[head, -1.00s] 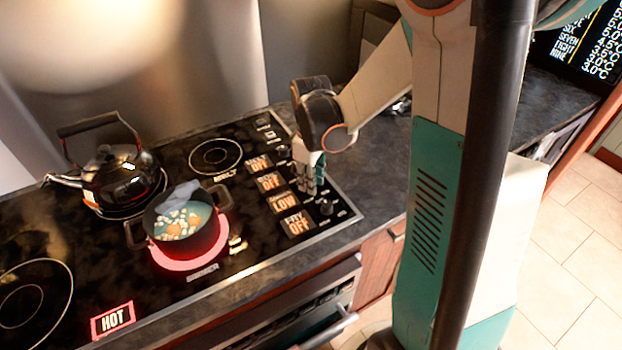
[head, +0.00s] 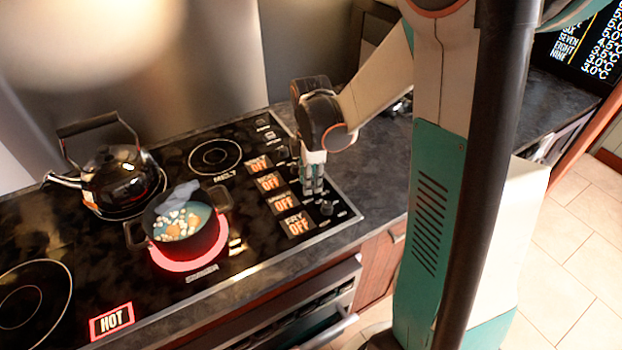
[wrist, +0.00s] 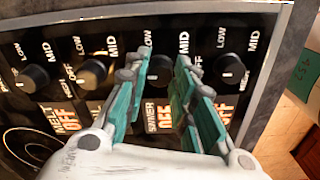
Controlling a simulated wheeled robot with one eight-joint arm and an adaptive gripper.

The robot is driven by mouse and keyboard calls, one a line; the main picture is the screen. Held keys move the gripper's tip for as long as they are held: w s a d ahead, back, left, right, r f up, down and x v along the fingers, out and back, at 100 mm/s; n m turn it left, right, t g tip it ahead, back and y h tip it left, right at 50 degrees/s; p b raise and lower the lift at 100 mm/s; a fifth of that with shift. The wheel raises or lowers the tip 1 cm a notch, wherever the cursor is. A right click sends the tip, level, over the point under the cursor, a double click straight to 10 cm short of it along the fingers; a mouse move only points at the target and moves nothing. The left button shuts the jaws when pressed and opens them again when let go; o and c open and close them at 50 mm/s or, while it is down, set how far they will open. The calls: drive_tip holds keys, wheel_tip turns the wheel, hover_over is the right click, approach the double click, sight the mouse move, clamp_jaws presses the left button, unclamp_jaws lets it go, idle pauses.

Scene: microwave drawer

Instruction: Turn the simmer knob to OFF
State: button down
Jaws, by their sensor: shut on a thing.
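The simmer knob (wrist: 159,68) is a dark round knob in the wrist view, third from the left in its row. The teal fingers of my gripper (wrist: 157,75) stand on both sides of it, shut on it. In the head view my gripper (head: 312,188) points down at the knob row, and its fingers hide this knob. The simmer display (wrist: 165,118) reads OFF in the wrist view, partly covered by the fingers. It also shows in the head view (head: 283,203), reading OFF in orange.
Other knobs (wrist: 33,77) and (wrist: 230,70) stand close on either side. The fry display (head: 298,225) reads OFF. A pot (head: 190,235) with food sits on a red-glowing burner. A black kettle (head: 118,178) stands at the left. A HOT sign (head: 111,322) is lit.

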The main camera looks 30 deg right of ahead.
idle(0.4)
drive_tip(key=c, duration=1.3)
unclamp_jaws()
drive_tip(key=shift+c, duration=0.2)
drive_tip(key=shift+r, duration=0.15)
wheel_tip(320, 180, up, 12)
